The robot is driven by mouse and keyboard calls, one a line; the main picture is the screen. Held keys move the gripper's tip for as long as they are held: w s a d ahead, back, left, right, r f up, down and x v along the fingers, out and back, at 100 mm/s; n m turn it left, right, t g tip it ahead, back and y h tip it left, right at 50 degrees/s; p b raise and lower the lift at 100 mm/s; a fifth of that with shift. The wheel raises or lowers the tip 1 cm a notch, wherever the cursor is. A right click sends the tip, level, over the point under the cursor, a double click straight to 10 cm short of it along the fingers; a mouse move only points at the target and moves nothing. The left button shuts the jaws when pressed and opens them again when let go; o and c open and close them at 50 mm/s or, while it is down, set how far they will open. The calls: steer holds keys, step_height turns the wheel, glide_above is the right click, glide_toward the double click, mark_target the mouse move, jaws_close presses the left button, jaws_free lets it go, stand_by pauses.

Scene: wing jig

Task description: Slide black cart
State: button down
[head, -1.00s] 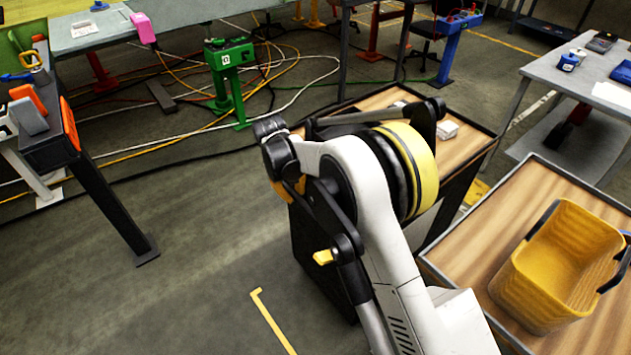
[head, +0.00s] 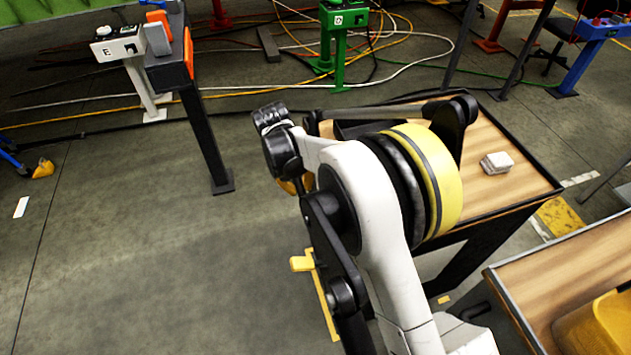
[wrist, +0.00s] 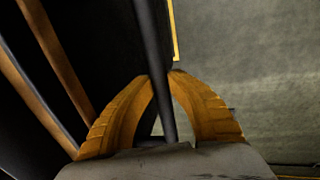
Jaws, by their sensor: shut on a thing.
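The black cart (head: 528,186) has a wooden top with a dark rim. It stands behind and to the right of my arm in the head view, partly hidden by the arm. My gripper (wrist: 166,75) is shut around a dark round bar (wrist: 152,30), which appears to be the cart's handle. In the wrist view the cart's black side lies to the left of the bar. In the head view only a bit of my gripper's yellow fingers (head: 288,186) shows behind the wrist.
A second wooden-topped cart (head: 550,270) with a yellow basket (head: 600,335) stands close at lower right. A black stand (head: 205,135) is at left; a green post (head: 340,45) and cables lie behind. Floor at left is open.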

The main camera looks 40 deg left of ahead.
steer(key=shift+s+a, duration=0.35)
steer(key=shift+s, duration=0.15)
steer(key=c, duration=1.3)
jaws_free()
steer(key=shift+s+a+f, duration=0.1)
steer(key=shift+a, duration=0.05)
steer(key=shift+o, duration=0.2)
step_height(320, 180, up, 12)
steer(key=s+a, duration=0.1)
steer(key=shift+s+a, duration=0.15)
steer(key=shift+s, duration=0.2)
